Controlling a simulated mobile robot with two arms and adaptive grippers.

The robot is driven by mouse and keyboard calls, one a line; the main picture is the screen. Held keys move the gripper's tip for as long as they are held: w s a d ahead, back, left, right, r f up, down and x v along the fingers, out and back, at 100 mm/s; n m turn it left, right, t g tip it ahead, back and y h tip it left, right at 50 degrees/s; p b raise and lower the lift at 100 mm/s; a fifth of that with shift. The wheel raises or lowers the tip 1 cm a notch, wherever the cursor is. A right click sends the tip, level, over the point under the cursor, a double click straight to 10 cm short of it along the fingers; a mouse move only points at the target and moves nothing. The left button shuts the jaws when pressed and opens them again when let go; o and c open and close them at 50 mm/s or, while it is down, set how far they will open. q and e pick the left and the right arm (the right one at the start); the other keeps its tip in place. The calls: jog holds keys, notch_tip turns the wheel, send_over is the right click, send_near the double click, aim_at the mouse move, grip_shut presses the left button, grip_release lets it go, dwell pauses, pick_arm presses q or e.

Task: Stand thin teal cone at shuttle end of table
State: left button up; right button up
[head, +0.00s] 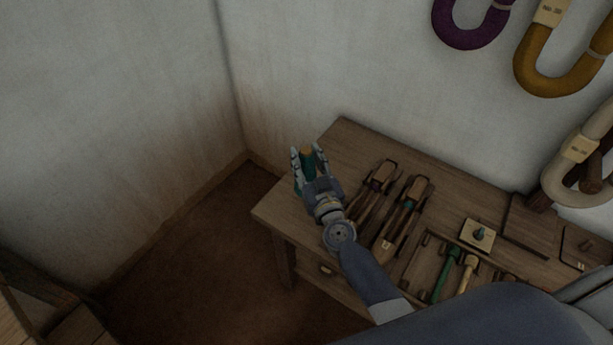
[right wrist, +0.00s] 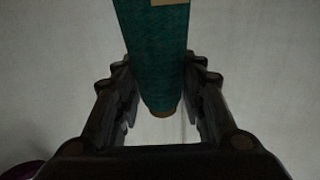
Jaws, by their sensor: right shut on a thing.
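My right gripper (head: 309,162) is over the far left end of the wooden table (head: 345,135), beside the shuttles. It is shut on the thin teal cone (right wrist: 155,55). In the right wrist view the teal cone lies between the two fingers of the gripper (right wrist: 160,95), with a brown tip toward the palm and a pale label at the top edge. In the head view only a little teal and an orange-brown end of the cone show between the fingers. I cannot tell whether the cone touches the table. My left gripper is not in view.
Two wooden shuttles (head: 376,188) (head: 408,205) lie right of my right gripper. Farther right are a green spool (head: 446,272), a cream spool (head: 467,272) and a square plate with a peg (head: 478,236). Yarn hanks (head: 545,65) hang on the wall. The table's left corner is bare.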

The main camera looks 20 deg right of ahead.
jog(key=shift+f+b, duration=1.45)
jog(key=shift+f, duration=0.45)
jog(key=shift+f, duration=0.15)
jog(key=o, duration=1.3)
send_near(309, 176)
jog(key=shift+w+d, duration=0.1)
jog(key=shift+w, duration=0.1)
